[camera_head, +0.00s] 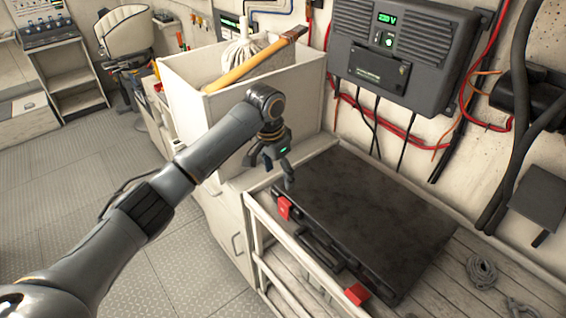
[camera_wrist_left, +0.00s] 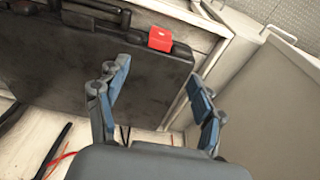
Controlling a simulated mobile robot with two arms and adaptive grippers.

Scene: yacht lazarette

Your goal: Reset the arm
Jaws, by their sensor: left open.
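My left arm comes in from the left in the head view. My left gripper (camera_head: 275,170) hangs over the far left corner of a black case (camera_head: 366,216), near one of its red latches (camera_head: 284,207). In the left wrist view the fingers of my left gripper (camera_wrist_left: 158,100) are spread apart with nothing between them. The black case (camera_wrist_left: 95,70) and a red latch (camera_wrist_left: 160,39) show beyond the fingers. I cannot tell whether a fingertip touches the case. My right gripper is not in view.
The case lies on a wooden shelf with a pale rail (camera_head: 262,236). An open white bin (camera_head: 296,88) holding a wooden handle (camera_head: 250,62) stands behind the gripper. A wall unit (camera_head: 402,52) and hanging cables are at the right. The floor (camera_head: 60,205) at left is clear.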

